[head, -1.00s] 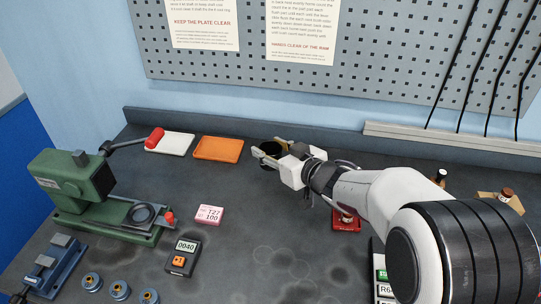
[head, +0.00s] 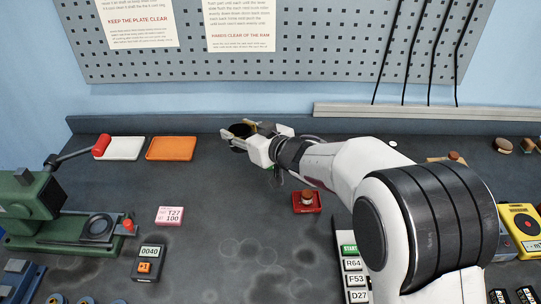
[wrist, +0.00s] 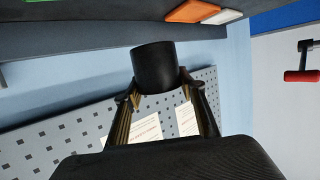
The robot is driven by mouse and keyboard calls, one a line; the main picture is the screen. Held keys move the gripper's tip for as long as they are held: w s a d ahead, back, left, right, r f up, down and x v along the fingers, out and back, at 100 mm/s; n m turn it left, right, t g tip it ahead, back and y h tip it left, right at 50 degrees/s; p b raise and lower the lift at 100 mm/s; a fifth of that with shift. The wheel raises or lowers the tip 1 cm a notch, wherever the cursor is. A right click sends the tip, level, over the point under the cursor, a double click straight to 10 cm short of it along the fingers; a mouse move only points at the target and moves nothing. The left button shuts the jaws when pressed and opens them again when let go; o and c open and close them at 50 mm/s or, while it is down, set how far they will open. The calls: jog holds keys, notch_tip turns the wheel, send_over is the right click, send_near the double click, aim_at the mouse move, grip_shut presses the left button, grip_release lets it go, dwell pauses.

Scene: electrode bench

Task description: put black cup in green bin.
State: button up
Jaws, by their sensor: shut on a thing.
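The black cup (wrist: 154,68) is held between the two fingers of my gripper (wrist: 158,90) in the wrist view. In the head view the cup (head: 237,137) is at the back of the bench, right of the orange tray, and partly hidden by my gripper (head: 240,138). It looks raised off the bench. No green bin is clearly visible in the head view. A thin green strip (wrist: 40,1) shows at the top left edge of the wrist view; I cannot tell what it belongs to.
A white tray (head: 124,148) and an orange tray (head: 171,149) lie left of the cup. A green press (head: 40,210) with a red-knobbed lever stands at left. A red block (head: 306,203) sits under my arm. The bench's middle is mostly clear.

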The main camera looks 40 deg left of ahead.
jog(key=w+d+m+t, duration=0.1)
jog(key=w+t, duration=0.1)
jog(key=w, duration=0.3)
jog(key=w+d+r+m+t+h, duration=0.1)
jog(key=w+d+m+t, duration=0.1)
jog(key=w, duration=0.3)
jog(key=shift+w+r+m, duration=0.3)
jog(key=shift+w, duration=0.05)
jog(key=shift+f, duration=0.1)
notch_tip(320, 180, down, 6)
jog(key=shift+f, duration=0.15)
jog(key=shift+f, duration=1.8)
jog(key=shift+f, duration=0.6)
jog(key=o, duration=0.9)
